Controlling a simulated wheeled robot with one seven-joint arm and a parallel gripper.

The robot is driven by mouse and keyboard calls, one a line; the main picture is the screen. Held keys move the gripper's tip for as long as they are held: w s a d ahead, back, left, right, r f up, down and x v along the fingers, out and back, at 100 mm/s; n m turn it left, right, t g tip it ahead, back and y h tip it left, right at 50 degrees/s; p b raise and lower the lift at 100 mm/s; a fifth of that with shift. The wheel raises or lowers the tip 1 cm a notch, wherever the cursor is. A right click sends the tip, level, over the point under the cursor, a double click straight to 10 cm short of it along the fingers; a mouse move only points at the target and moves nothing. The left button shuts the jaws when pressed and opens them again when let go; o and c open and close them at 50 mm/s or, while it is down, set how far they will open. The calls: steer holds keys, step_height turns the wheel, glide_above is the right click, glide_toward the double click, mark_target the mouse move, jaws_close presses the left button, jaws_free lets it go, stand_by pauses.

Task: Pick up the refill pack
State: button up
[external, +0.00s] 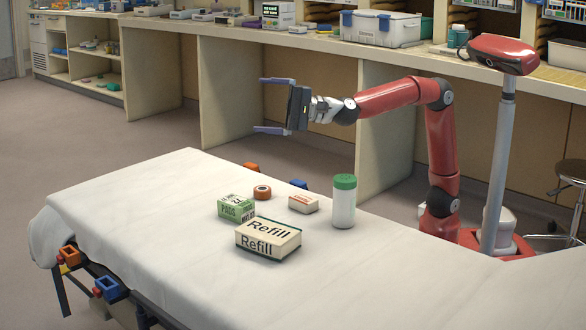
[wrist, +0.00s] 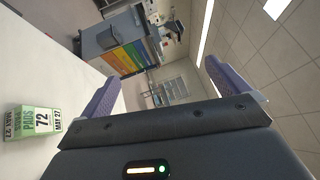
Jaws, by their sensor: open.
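The refill pack (external: 268,240) is a cream box with dark edging and "Refill" printed on its top and side. It lies flat on the white-sheeted stretcher (external: 150,230), near the front of a small group of items. My gripper (external: 275,106) is open and empty, held above and beyond the stretcher's far side, well away from the pack. Its two purple fingers point left in the external view. In the wrist view the open fingers (wrist: 160,88) show with nothing between them, and the refill pack is not visible there.
The green box also shows in the wrist view (wrist: 36,121). The stretcher's left part is clear.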

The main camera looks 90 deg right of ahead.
steer(key=w+a+f+m+h, duration=0.1)
steer(key=a+f+m+h, duration=0.2)
steer(key=a+m+h, duration=0.35)
steer(key=w+a+f+m+h, duration=0.1)
steer(key=a+f+m+h, duration=0.25)
steer(key=a+m, duration=0.55)
steer(key=s+a+f+m+g+h, duration=0.3)
steer(key=s+f+m, duration=0.2)
steer(key=f+m, duration=0.1)
steer(key=s+a+f+m+g+h, duration=0.25)
steer(key=s+f+m, duration=0.2)
steer(key=f, duration=0.25)
glide_toward(276, 232)
steer(key=shift+w+d+r+m+t+y, duration=0.1)
steer(key=shift+w+d+m+t+y, duration=0.1)
steer(key=shift+w+d, duration=0.25)
steer(key=shift+w+d+r+m+t+y, duration=0.1)
steer(key=shift+w+d+m, duration=0.1)
steer(key=shift+w+d, duration=0.2)
steer(key=shift+w+f, duration=0.1)
steer(key=shift+f, duration=0.3)
steer(key=p+x, duration=0.1)
steer(key=x, duration=0.6)
steer(key=shift+w+d, duration=0.1)
steer(key=shift+d, duration=0.15)
steer(key=c, duration=0.8)
